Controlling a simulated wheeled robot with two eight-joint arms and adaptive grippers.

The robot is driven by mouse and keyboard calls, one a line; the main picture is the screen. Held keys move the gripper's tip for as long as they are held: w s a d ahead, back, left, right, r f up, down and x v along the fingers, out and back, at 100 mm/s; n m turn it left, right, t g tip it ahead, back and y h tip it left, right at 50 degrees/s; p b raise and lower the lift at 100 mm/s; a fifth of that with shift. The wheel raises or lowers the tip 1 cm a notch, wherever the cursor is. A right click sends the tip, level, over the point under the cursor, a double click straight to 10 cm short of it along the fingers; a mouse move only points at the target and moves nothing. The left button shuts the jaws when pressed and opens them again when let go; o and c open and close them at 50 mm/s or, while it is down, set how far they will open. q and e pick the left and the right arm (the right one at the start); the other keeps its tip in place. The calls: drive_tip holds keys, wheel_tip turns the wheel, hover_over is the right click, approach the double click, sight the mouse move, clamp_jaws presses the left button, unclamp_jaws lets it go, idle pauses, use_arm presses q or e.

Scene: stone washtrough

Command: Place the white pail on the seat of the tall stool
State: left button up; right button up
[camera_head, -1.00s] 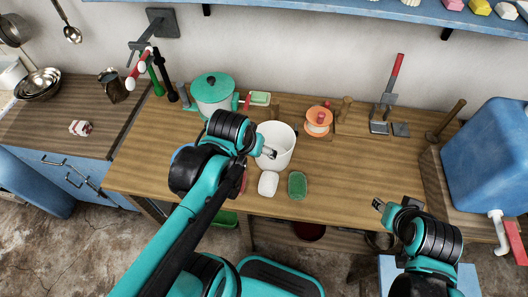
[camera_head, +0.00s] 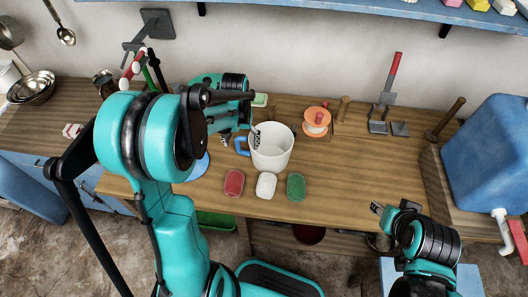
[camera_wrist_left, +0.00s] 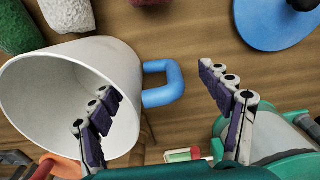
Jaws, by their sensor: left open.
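The white pail (camera_head: 274,157) stands upright on the wooden counter, its blue handle (camera_head: 241,147) to the left. My left gripper (camera_head: 240,136) is open at the pail's left side. In the left wrist view, one finger overlaps the pail's opening (camera_wrist_left: 55,75) and the other is beyond the blue handle (camera_wrist_left: 166,84), so the handle lies between the fingers; contact cannot be told. My right gripper (camera_head: 380,208) hangs near the counter's front right; its jaw state is unclear. A pale blue surface (camera_head: 468,281) below my right arm may be the tall stool's seat, mostly hidden.
A blue disc (camera_head: 199,167) lies left. An orange spool (camera_head: 317,121) stands behind right, a blue tank (camera_head: 489,152) far right. Counter right of the green block is clear.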

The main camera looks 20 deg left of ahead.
sight(244, 151)
use_arm(q)
drive_tip(key=f+b, duration=0.1)
drive_tip(key=f, duration=0.1)
drive_tip(key=w+f+b, duration=0.1)
drive_tip(key=f, duration=0.2)
drive_tip(key=shift+d+f+b, duration=0.1)
drive_tip(key=shift+f+b, duration=0.1)
drive_tip(key=shift+b, duration=0.1)
drive_tip(key=shift+r, duration=0.1)
drive_tip(key=shift+c, duration=0.9)
drive_tip(key=c, duration=1.5)
